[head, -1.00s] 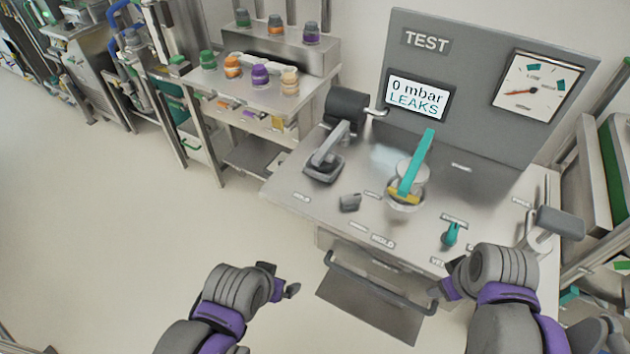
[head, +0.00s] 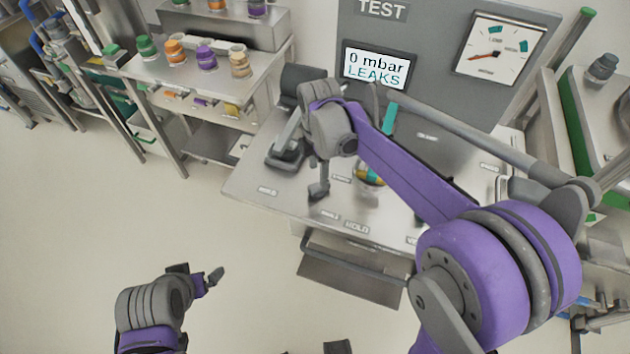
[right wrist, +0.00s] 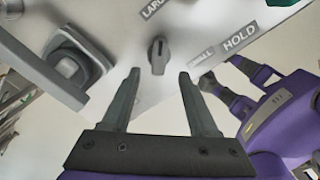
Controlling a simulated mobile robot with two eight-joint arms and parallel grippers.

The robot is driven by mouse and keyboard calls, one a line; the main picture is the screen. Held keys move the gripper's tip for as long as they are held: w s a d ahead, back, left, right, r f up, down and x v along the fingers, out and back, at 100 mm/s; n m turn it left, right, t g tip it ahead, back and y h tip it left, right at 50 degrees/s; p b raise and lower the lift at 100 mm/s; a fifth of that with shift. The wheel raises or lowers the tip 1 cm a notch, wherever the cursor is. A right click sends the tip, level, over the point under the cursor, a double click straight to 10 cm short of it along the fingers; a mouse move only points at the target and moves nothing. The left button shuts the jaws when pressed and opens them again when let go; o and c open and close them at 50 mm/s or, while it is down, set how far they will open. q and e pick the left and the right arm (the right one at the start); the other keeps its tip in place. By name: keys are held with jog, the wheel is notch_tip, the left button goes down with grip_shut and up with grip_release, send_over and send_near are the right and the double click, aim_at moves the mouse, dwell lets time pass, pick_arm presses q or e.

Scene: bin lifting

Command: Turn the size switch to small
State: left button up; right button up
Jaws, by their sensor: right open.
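The size switch is a small grey knob (right wrist: 158,57) on the steel bench top. In the right wrist view it lies beyond and between my right fingertips, apart from both. Its long side runs up the picture, roughly towards the LARGE label (right wrist: 157,7). The SMALL label (right wrist: 201,56) is to its right. My right gripper (right wrist: 160,74) is open and empty. In the head view my right gripper (head: 318,187) reaches down over the bench and covers the knob. My left gripper (head: 197,275) is open and empty over the floor, in front of the bench.
A lever fixture (head: 288,150) stands left of the knob. A teal handle (head: 390,118) is partly behind my right arm. The TEST panel screen (head: 376,68) reads 0 mbar LEAKS. A drawer (head: 350,283) is below the front edge. A shelf with jars (head: 207,58) stands left.

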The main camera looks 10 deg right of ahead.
aim_at(318, 185)
notch_tip(318, 185, down, 6)
jog(key=shift+w+f, duration=0.1)
jog(key=shift+c, duration=0.3)
grip_shut()
